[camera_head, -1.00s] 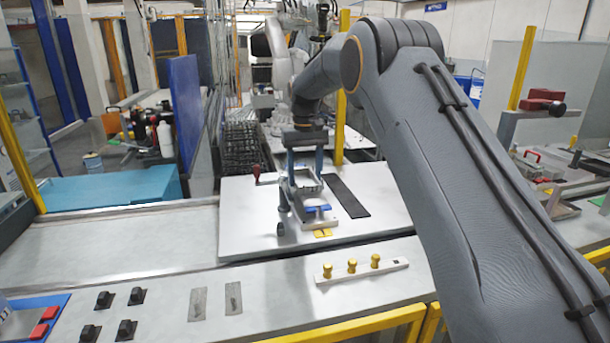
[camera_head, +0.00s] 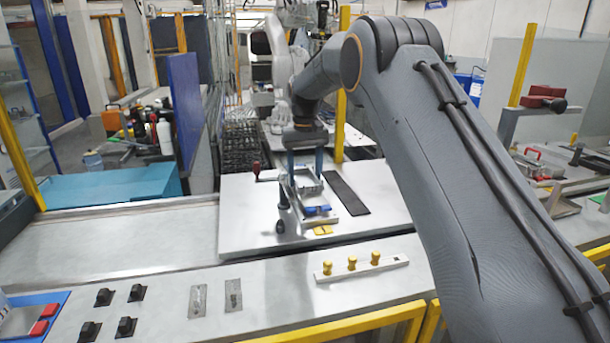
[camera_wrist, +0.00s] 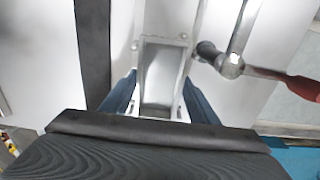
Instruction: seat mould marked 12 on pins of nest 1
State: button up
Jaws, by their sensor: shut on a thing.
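My gripper (camera_head: 306,176) has its blue fingers shut on a grey metal, box-like mould (camera_head: 309,190). In the wrist view the mould (camera_wrist: 162,78) shows as an open rectangular frame between the two fingers (camera_wrist: 160,104). The number on it cannot be read. The mould is at the nest fixture (camera_head: 341,203) on the white table, which has a blue block (camera_head: 317,210) at its front and a yellow tag (camera_head: 323,230) before it. The pins are hidden, so I cannot tell whether the mould touches them.
A clamp with a red handle (camera_head: 256,168) stands left of the fixture; its red grip (camera_wrist: 305,88) is at the right of the wrist view. A dark strip (camera_head: 347,195) lies right of the fixture. A white bar with yellow knobs (camera_head: 352,264) lies in front.

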jog(key=shift+f, duration=0.55)
dwell(0.4)
jog(key=o, duration=1.6)
